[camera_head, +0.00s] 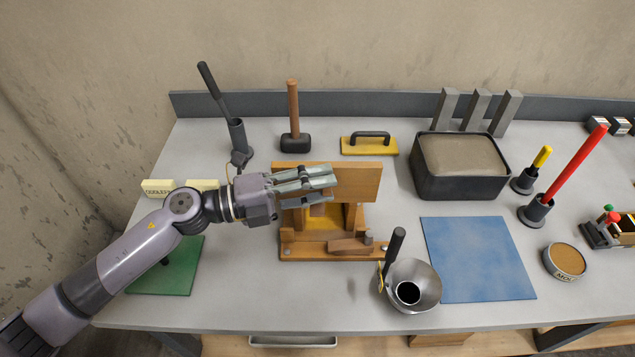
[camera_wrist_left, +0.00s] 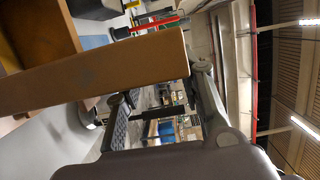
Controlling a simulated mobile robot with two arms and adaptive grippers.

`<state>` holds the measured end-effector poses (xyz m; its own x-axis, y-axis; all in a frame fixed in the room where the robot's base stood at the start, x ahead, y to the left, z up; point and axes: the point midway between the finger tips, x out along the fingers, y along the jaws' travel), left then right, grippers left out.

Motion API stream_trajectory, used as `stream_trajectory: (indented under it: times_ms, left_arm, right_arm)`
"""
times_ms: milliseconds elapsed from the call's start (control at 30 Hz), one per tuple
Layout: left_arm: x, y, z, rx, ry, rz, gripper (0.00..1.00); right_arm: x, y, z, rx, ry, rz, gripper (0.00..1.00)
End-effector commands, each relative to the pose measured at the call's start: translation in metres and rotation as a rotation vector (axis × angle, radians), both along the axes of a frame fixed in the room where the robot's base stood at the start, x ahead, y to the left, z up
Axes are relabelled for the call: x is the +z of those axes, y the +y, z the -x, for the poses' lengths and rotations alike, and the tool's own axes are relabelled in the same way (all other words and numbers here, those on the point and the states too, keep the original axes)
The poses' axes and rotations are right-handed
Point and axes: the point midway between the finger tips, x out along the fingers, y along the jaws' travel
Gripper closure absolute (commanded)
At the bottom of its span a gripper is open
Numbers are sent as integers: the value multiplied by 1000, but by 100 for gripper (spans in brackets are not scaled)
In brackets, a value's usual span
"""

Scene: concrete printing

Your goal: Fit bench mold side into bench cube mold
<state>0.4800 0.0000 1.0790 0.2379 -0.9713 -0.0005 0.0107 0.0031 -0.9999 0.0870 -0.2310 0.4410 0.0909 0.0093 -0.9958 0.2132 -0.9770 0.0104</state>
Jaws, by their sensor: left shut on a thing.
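The bench cube mold (camera_head: 295,249) stands on the grey bench, a brown wooden frame on a flat base with a yellowish inside. My left gripper (camera_head: 332,188) is over its back part, with its fingers pointing right. It is shut on the bench mold side (camera_head: 360,176), a wide flat wooden board at the back of the mold. The board also shows close up in the left wrist view (camera_wrist_left: 100,74), at the fingers. The fingers hide part of the board and mold, so I cannot tell whether the board touches the mold. My right gripper is not in view.
A metal scoop (camera_head: 427,288) with a dark handle lies right of the mold's front. A blue mat (camera_head: 480,258) and a black tub (camera_head: 462,185) are farther right. A mallet (camera_head: 295,142) and a yellow float (camera_head: 369,148) stand behind. A green mat (camera_head: 180,270) lies left.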

Motion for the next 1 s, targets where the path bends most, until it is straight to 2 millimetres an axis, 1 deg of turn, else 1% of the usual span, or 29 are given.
stream_trajectory:
  times_ms: [33,100,300,700,1000]
  left_arm:
    - [-9,0,0,0,0,1,100]
    - [-16,0,0,1,1,1,100]
    - [-29,0,0,1,0,2,100]
    - [-30,0,0,0,0,2,100]
    - [-30,0,0,0,-1,1,100]
  right_arm:
    - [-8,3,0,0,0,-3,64]
    - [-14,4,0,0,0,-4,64]
    - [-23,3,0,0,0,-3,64]
    - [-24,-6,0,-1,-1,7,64]
    - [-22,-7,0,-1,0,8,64]
